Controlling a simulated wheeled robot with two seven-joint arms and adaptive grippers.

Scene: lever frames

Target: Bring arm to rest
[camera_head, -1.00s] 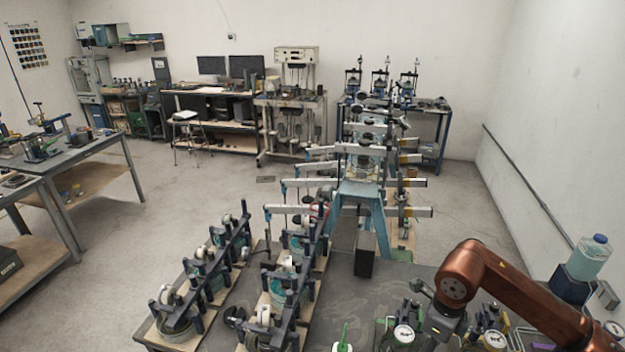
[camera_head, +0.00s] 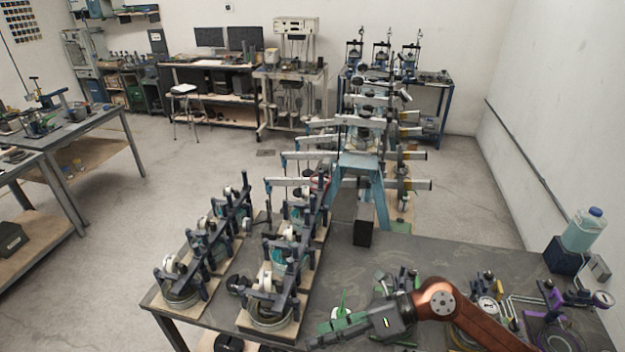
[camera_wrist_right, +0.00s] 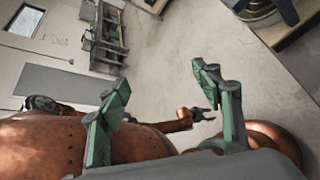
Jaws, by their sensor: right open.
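My right arm, copper with a grey wrist, comes in from the lower right of the head view. Its gripper (camera_head: 328,333) is low over the near edge of the grey workbench (camera_head: 425,249) and points left. In the right wrist view its two green fingers (camera_wrist_right: 163,88) stand wide apart with nothing between them but floor and background beyond. A small dark gripper on a copper arm, which looks like my left gripper (camera_wrist_right: 203,114), shows farther off in the right wrist view. It is too small to read its jaws. My left arm is not in the head view.
Lever rigs with round bases (camera_head: 268,312) stand on the bench left of my right gripper. Gauges (camera_head: 487,308) and small devices lie around my right forearm. A blue bottle (camera_head: 584,229) stands at the right corner. Open floor (camera_head: 200,170) lies beyond the bench.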

